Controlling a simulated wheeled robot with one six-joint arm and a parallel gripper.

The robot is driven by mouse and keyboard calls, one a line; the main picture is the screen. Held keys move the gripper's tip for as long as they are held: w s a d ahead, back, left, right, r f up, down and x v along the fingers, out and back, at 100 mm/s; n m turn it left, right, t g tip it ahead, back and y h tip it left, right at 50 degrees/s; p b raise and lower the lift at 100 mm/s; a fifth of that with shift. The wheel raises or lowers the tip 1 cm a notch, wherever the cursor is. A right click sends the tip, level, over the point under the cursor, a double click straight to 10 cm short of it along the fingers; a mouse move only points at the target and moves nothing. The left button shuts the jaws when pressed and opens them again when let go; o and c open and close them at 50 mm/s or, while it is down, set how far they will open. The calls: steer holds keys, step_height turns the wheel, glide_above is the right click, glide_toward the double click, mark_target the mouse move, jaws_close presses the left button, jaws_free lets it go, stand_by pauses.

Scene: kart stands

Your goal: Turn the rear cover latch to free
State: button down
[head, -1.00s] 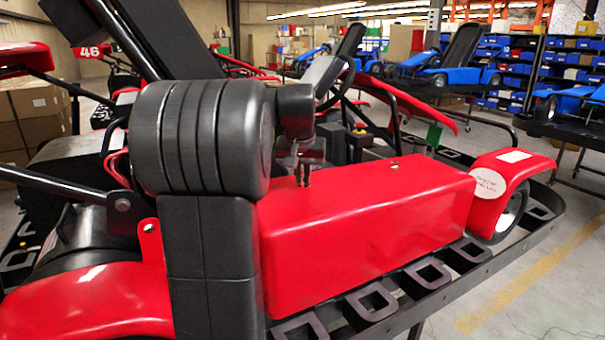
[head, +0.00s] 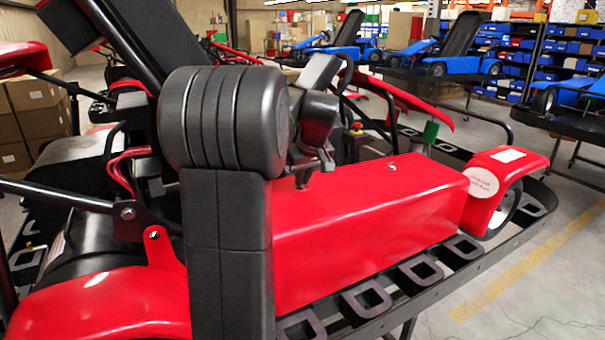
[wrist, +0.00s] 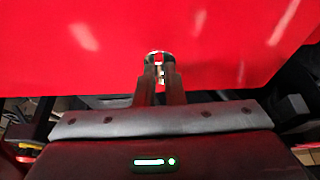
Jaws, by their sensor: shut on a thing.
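The rear cover (head: 370,220) is a long red box on the kart, in the middle of the head view. Its red surface fills the top of the wrist view (wrist: 80,50). My gripper (head: 302,183) points down at the left part of the cover's top. In the wrist view my gripper (wrist: 159,72) is shut on a small silver latch (wrist: 156,55), with the metal showing between and beyond the fingertips. The fingers hide part of the latch, and its exact angle is hard to tell. In the head view my wrist hides the latch. A second small metal fastener (head: 392,167) sits further right on the cover.
A black bumper rail (head: 425,270) with square openings runs along the cover's near side. A red fender (head: 500,180) stands at the right and another (head: 100,305) at the front left. A black roll bar and seat rise behind my arm. The floor at right is clear.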

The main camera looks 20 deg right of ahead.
stand_by(0.3)
steer(key=c, duration=1.5)
jaws_free()
steer(key=shift+r, duration=0.15)
steer(key=v, duration=1.3)
steer(key=shift+s+r, duration=0.2)
steer(key=shift+r, duration=0.1)
steer(key=shift+f, duration=0.15)
